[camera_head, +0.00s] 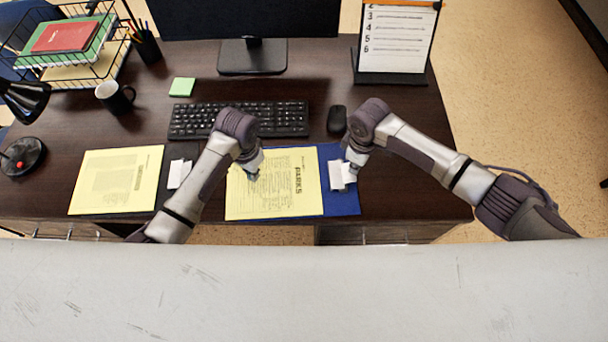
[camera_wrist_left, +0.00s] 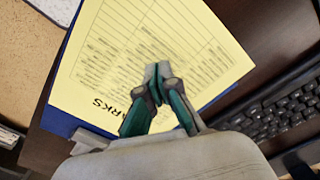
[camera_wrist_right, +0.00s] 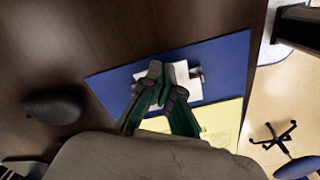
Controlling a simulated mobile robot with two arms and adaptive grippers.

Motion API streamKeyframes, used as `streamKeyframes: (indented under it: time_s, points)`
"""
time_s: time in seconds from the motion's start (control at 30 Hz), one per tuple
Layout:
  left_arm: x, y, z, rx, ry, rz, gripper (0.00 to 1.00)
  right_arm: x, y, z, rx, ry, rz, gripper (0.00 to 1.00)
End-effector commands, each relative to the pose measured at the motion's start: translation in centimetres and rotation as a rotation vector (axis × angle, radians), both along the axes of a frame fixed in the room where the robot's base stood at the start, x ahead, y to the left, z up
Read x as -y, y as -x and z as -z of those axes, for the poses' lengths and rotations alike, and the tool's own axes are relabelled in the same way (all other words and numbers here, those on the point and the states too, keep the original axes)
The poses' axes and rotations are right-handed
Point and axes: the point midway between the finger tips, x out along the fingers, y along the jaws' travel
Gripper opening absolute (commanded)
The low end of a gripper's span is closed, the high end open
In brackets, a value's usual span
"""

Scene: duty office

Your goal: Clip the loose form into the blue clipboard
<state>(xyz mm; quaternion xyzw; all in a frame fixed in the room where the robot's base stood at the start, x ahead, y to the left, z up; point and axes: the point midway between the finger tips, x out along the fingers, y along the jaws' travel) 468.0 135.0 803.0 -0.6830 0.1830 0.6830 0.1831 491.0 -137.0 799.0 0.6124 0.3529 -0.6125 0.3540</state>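The yellow form headed PARKS (camera_head: 275,190) lies flat over the blue clipboard (camera_head: 345,205). The form's near-clip edge is beside the pale metal clip (camera_head: 336,177), with a strip of blue between them in the right wrist view (camera_wrist_right: 225,62). My left gripper (camera_head: 250,172) is over the form, its fingertips together in the left wrist view (camera_wrist_left: 157,80). I cannot tell whether they pinch paper. My right gripper (camera_head: 352,165) is at the clip, its fingertips together over it in the right wrist view (camera_wrist_right: 157,75). Whether they touch the clip is unclear. The fingers partly hide the clip.
Another yellow form (camera_head: 115,180) and a dark clipboard (camera_head: 186,152) lie to the left. A keyboard (camera_head: 240,118) and mouse (camera_head: 337,119) are behind the clipboard. A mug (camera_head: 115,96), lamp base (camera_head: 22,157) and sign stand (camera_head: 392,79) are farther off.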

Motion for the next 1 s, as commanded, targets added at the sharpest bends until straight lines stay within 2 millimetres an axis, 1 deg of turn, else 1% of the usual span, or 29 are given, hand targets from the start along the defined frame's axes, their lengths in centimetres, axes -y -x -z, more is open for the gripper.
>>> streamKeyframes:
  time_s: [0.7, 1.0]
  points:
    - [0.00, 0.00, 0.02, 0.000, 0.000, 0.000, 0.00, 0.06, 0.10, 0.98, -0.002, -0.002, -0.001, 0.00]
    - [0.00, 0.00, 0.02, 0.000, 0.000, 0.000, 0.00, 0.08, 0.09, 0.97, -0.002, -0.002, -0.001, 0.00]
